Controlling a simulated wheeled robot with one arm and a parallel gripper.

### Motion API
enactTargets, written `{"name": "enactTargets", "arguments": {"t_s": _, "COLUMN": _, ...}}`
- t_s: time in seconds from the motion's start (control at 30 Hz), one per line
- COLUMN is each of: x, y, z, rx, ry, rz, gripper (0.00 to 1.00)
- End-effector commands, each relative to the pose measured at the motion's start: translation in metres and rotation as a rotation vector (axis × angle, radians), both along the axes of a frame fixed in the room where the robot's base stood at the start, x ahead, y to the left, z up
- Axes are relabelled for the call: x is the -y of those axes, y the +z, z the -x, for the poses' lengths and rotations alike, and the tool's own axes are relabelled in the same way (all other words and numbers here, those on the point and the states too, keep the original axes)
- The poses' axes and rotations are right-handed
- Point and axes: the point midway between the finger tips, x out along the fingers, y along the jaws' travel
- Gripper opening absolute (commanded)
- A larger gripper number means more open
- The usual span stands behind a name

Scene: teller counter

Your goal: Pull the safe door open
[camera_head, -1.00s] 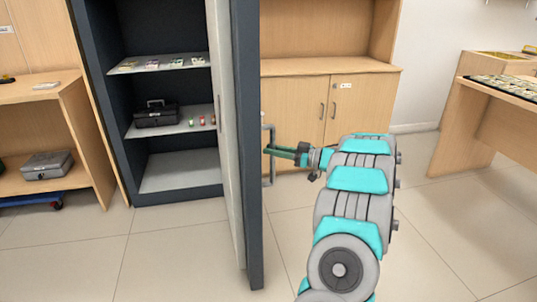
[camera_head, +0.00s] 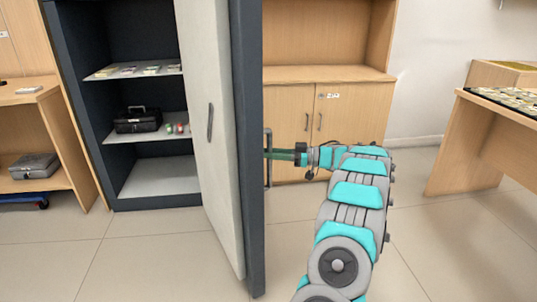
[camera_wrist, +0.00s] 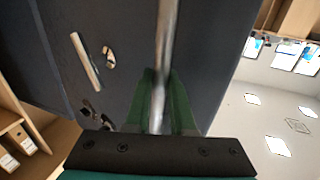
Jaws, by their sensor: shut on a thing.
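The safe door (camera_head: 248,150) stands open toward me, showing its dark edge and its pale inner face. A vertical bar handle (camera_head: 267,140) is on its outer side. My gripper (camera_head: 275,154) reaches in from the right and is shut on the handle. In the wrist view the green fingers (camera_wrist: 160,105) close around the metal bar (camera_wrist: 168,40), with the dark door face (camera_wrist: 115,25) behind. The safe body (camera_head: 85,100) is open, and its shelves show to the left of the door.
In the safe are a black cash box (camera_head: 138,119) and small items on shelves. A wooden cabinet (camera_head: 330,110) stands behind my gripper. A wooden desk (camera_head: 490,145) is at the right, a shelf unit (camera_head: 40,130) at the left. The tiled floor (camera_head: 160,260) before the safe is clear.

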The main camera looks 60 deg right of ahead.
Motion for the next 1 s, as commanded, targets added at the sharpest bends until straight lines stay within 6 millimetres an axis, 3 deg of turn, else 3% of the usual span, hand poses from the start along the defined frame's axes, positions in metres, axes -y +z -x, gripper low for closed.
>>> {"name": "enactTargets", "arguments": {"t_s": 0.33, "x": 0.000, "y": 0.002, "z": -0.003, "rx": 0.002, "ry": -0.002, "rz": 0.004, "gripper": 0.00}}
{"name": "enactTargets", "arguments": {"t_s": 0.37, "x": 0.000, "y": 0.002, "z": -0.003, "rx": 0.002, "ry": -0.002, "rz": 0.004, "gripper": 0.23}}
{"name": "enactTargets", "arguments": {"t_s": 0.63, "x": 0.000, "y": 0.001, "z": -0.002, "rx": 0.000, "ry": -0.001, "rz": 0.002, "gripper": 0.52}}
{"name": "enactTargets", "arguments": {"t_s": 1.0, "x": 0.006, "y": -0.001, "z": 0.009, "rx": 0.000, "ry": -0.001, "rz": 0.002, "gripper": 0.52}}
